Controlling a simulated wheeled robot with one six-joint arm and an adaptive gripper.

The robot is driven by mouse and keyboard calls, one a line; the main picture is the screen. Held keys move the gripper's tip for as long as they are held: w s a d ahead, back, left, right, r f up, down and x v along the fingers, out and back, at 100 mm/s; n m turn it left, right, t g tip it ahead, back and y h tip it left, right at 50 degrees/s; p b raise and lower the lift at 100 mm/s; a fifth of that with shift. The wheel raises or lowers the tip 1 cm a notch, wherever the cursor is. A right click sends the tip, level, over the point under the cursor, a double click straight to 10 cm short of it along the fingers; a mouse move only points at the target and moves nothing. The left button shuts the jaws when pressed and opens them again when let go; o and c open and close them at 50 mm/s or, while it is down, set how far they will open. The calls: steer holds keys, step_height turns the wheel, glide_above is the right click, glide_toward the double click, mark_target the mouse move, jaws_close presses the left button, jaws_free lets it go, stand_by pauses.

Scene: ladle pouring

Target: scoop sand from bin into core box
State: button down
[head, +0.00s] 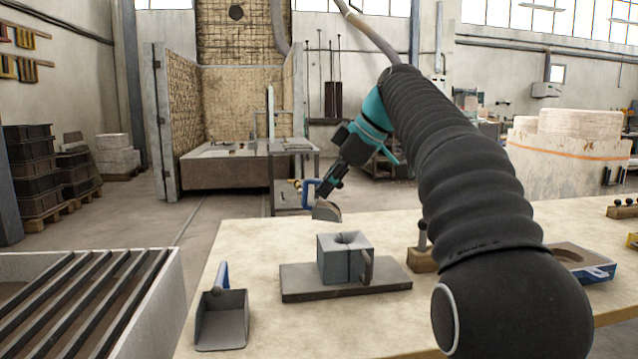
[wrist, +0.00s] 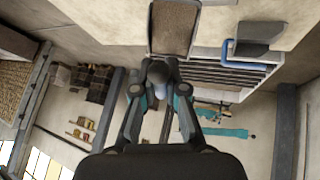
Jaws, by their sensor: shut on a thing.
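My gripper (head: 324,190) is shut on the handle of a blue-handled scoop (head: 326,211) and holds it above the far part of the table. In the wrist view the scoop's pan (wrist: 174,28) holds brown, grainy sand. The core box (head: 340,262) is a grey split block with a round opening on top and a dark clamp at its right side. It stands on a dark plate (head: 300,291), nearer the camera than the scoop. The inside of its opening is not clear. I cannot tell with certainty which container is the sand bin.
A second blue-handled scoop (head: 221,322) lies at the table's near left; it also shows in the wrist view (wrist: 258,33). A slatted bin (head: 170,262) stands left of the table.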

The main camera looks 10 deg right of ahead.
steer(key=shift+s+d+f+t+y+b, duration=0.25)
steer(key=shift+d+y+b, duration=0.2)
steer(key=shift+b, duration=0.3)
steer(key=shift+d+t+y+b, duration=0.4)
steer(key=shift+y+b, duration=0.45)
steer(key=shift+b, duration=0.3)
steer(key=shift+d+r, duration=0.1)
steer(key=shift+r, duration=0.15)
steer(key=shift+s+d+f+y+b, duration=0.1)
steer(key=shift+d+f+y+b, duration=0.05)
steer(key=shift+y+b, duration=0.2)
steer(key=shift+s+d+f+m+y+b, duration=0.15)
steer(key=shift+d+m+y+b, duration=0.25)
steer(key=shift+b, duration=0.3)
steer(key=shift+t, duration=0.25)
steer(key=shift+d+b, duration=0.15)
steer(key=shift+b, duration=0.2)
steer(key=shift+y, duration=0.25)
